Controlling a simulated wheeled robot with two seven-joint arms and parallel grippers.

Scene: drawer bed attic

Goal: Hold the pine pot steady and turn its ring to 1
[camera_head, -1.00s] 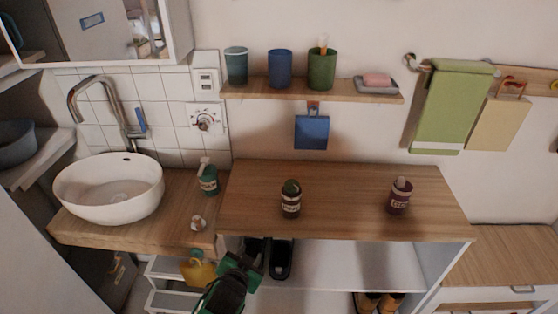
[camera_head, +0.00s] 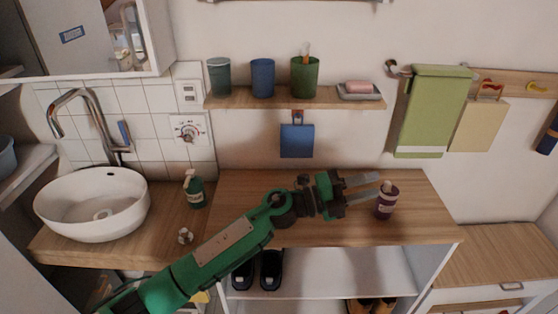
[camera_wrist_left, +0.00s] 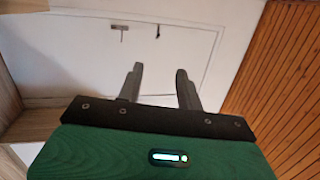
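My left gripper (camera_head: 375,186) is open and reaches right over the wooden counter, with its fingertips beside or in front of the top of a plum-coloured pot (camera_head: 386,206). I cannot tell whether they touch it. In the left wrist view the two fingers (camera_wrist_left: 160,70) stand apart with nothing between them. A dark green pot with a pale label, seen on the counter in the earlier head view, is now hidden behind my left arm. I cannot read the labels clearly, and no ring setting is legible. My right gripper is not in view.
A shelf (camera_head: 225,103) with cups and a soap dish (camera_head: 360,97) hangs above the counter (camera_head: 410,232). A green soap bottle (camera_head: 195,190), a small knob-like object (camera_head: 185,236) and a white basin (camera_head: 95,208) are at the left. Shoes (camera_head: 271,270) stand below.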

